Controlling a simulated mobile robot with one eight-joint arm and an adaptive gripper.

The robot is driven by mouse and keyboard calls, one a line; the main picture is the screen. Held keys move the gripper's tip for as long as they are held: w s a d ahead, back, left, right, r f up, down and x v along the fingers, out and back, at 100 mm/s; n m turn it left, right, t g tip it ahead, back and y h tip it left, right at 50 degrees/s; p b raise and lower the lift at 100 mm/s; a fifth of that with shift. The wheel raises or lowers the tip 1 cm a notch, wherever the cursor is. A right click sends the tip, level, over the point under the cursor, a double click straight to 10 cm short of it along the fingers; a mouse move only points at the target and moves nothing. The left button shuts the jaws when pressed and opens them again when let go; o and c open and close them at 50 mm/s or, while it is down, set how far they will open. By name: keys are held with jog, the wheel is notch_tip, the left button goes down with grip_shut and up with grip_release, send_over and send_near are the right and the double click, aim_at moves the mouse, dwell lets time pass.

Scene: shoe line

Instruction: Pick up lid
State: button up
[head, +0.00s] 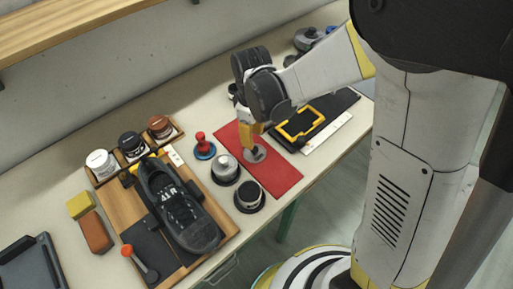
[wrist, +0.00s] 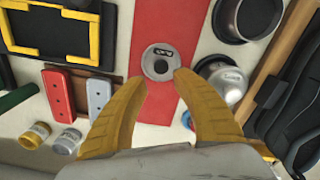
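The lid is a small round silver disc with a dark knob or label on top, lying flat on the red mat in the wrist view (wrist: 161,54). In the head view the lid (head: 259,155) shows just below my gripper (head: 252,147). My gripper points down over the red mat (head: 279,172). In the wrist view the two yellow fingers of my gripper (wrist: 160,78) are spread apart with nothing held between them. The lid lies between and slightly beyond the fingertips. I cannot tell the height gap exactly.
A silver-topped pot (head: 225,167) and a dark-rimmed pot (head: 249,196) stand close left of the mat, beside a red-knobbed tool (head: 202,144). A yellow frame on a black tray (head: 299,124) lies right. A black shoe (head: 178,205) rests on a wooden board further left.

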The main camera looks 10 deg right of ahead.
aim_at(254, 148)
jog(key=f+b, duration=0.1)
jog(key=f, duration=0.3)
jog(key=f+b, duration=0.1)
jog(key=f, duration=0.1)
jog(key=shift+s+d+f+b, duration=0.15)
jog(key=shift+s+f+b, duration=0.1)
jog(key=shift+b, duration=0.1)
jog(key=shift+r, duration=0.15)
grip_shut()
